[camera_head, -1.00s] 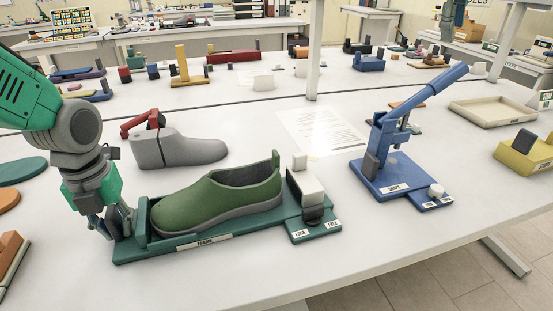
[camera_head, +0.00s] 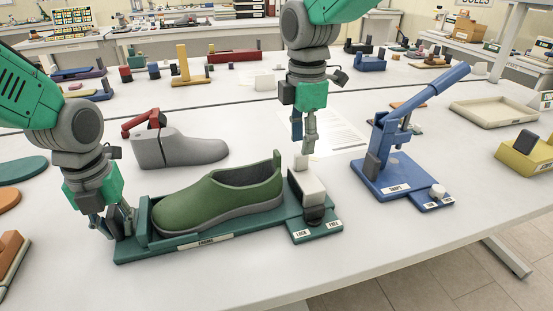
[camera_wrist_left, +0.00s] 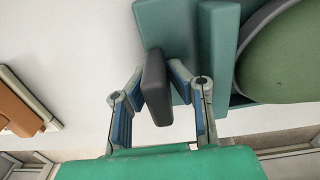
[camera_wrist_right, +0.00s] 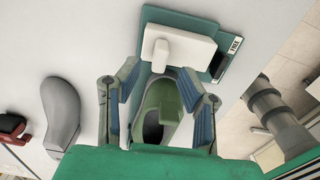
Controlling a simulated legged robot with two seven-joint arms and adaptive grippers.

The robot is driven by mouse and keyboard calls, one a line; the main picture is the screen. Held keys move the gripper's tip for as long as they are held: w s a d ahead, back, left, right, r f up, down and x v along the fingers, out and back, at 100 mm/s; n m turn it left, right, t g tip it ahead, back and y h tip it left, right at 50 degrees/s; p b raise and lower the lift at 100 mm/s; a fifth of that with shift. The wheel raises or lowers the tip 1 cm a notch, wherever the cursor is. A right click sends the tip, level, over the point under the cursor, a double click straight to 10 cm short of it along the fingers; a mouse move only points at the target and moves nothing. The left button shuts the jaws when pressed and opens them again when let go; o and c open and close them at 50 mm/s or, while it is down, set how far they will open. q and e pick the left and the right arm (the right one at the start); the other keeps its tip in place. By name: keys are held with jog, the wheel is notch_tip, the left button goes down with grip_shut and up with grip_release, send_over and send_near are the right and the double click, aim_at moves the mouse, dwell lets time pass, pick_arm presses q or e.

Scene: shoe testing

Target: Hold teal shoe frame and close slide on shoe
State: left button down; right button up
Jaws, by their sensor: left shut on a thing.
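The green shoe (camera_head: 215,200) sits in the teal frame (camera_head: 190,240), toe to the left. The white slide (camera_head: 306,188) with its upright peg stands at the heel end, above the LOCK and FREE labels. My left gripper (camera_head: 122,225) is shut on the dark grip block (camera_wrist_left: 157,88) at the frame's toe end. My right gripper (camera_head: 304,143) is open and empty, pointing down just above the slide's peg. In the right wrist view the white slide (camera_wrist_right: 180,47) and peg lie just ahead of its spread fingers (camera_wrist_right: 160,78).
A grey shoe last (camera_head: 185,150) with a red clamp stands behind the frame. A blue lever press (camera_head: 390,175) stands to the right. A paper sheet (camera_head: 340,135) lies behind the slide. The table front is clear.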

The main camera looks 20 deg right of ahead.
aim_at(300, 169)
jog(key=shift+f, duration=2.75)
grip_shut()
